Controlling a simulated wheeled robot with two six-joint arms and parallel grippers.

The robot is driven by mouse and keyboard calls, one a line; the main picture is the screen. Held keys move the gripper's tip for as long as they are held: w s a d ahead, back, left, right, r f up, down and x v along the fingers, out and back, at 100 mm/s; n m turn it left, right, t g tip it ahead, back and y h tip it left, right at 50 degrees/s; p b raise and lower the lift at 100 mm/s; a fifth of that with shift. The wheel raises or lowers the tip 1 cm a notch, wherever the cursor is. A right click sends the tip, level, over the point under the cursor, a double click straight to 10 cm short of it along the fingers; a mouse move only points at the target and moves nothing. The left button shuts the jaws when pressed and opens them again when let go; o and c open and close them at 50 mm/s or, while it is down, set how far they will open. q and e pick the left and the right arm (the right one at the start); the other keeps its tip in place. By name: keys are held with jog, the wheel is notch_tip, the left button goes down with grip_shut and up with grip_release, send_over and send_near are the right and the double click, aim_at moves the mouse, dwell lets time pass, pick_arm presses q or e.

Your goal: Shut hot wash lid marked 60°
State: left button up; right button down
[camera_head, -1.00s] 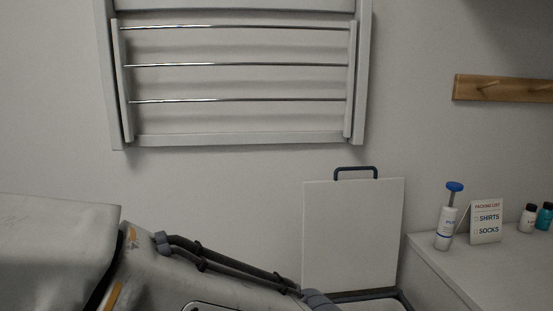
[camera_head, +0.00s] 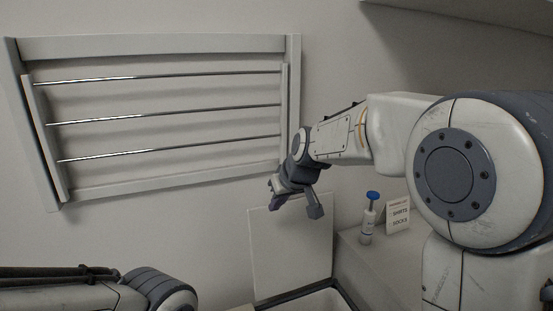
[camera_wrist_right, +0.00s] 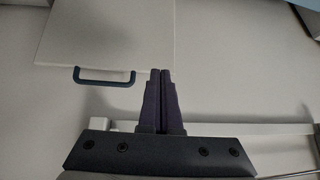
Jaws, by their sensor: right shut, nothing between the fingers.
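A white lid (camera_head: 290,250) stands upright and open at the back of a dark-rimmed bin (camera_head: 338,287) in the head view. No 60° mark shows. My right gripper (camera_head: 295,196) is in front of the lid's upper edge and hides its handle there. In the right wrist view the lid (camera_wrist_right: 112,32) is at the top, with its dark blue handle (camera_wrist_right: 104,79) left of my shut, empty fingers (camera_wrist_right: 161,72). The fingers look apart from the handle. My left arm shows at the lower left; its gripper is out of view.
A wall drying rack (camera_head: 160,195) with thin bars hangs left of my right gripper. A counter (camera_head: 362,262) to the right of the lid holds a blue-topped pump bottle (camera_head: 368,222) and a packing-list card (camera_head: 397,216). A slanted surface shows at the upper right.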

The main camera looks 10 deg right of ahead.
jog(key=w+d+r+t+p, duration=0.1)
jog(key=w+d+r+p, duration=0.1)
jog(key=w+d+r, duration=0.35)
jog(key=shift+m+h, duration=0.4)
jog(key=p+x, duration=0.1)
jog(key=x, duration=0.8)
jog(key=shift+w, duration=0.2)
jog(key=shift+w+f, duration=0.3)
jog(key=shift+f, duration=0.1)
pick_arm(q)
notch_tip(320, 180, up, 5)
